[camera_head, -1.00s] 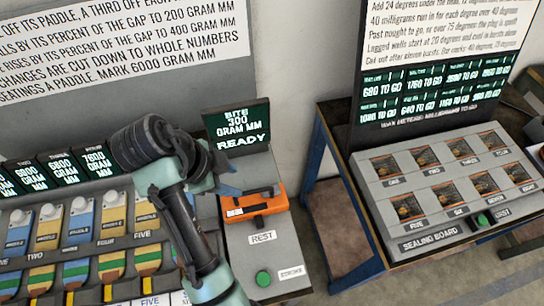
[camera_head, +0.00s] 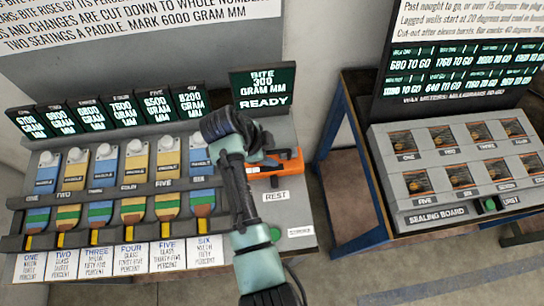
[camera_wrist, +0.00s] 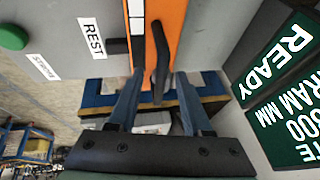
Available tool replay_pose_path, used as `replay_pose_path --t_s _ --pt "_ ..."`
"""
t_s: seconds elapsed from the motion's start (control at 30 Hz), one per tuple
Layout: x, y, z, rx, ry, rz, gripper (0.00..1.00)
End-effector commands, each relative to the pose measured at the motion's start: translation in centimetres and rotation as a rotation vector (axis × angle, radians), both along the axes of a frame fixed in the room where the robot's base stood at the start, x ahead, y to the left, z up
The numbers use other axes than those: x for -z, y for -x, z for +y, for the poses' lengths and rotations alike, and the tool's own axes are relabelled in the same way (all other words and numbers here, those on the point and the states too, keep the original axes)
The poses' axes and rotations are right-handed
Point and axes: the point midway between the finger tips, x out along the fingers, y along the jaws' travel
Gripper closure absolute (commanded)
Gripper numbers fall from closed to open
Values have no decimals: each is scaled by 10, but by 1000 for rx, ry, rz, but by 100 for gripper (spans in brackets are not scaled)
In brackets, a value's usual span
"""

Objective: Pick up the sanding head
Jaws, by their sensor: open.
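The sanding head appears to be the orange block (camera_head: 286,163) with a dark handle, lying on the grey bench at the place labelled REST. In the wrist view its orange body (camera_wrist: 172,22) is straight ahead, with the black handle (camera_wrist: 161,72) standing off it. My gripper (camera_head: 268,160) is at the left part of the orange block in the head view, and my arm hides some of it. In the wrist view my open gripper (camera_wrist: 157,84) has one finger on each side of the handle's line. I cannot tell whether either finger touches it.
A row of paddles (camera_head: 135,172) in holders stands left of my arm, with small screens behind. A "READY" screen (camera_head: 263,90) stands behind the orange block. A green button (camera_head: 275,233) is in front. The sealing board (camera_head: 440,217) is on a separate table at right.

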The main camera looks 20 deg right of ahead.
Motion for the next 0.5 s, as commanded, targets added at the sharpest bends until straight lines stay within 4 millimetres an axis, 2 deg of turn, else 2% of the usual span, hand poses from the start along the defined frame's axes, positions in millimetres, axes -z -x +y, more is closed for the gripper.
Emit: replay_pose_path --t_s 0.23,0.27,0.5 --pt "2 -1 -1 -1 -1 -1 50" --pt "2 -1 -1 0 0 -1 54" --pt "2 -1 -1 0 0 -1 97"
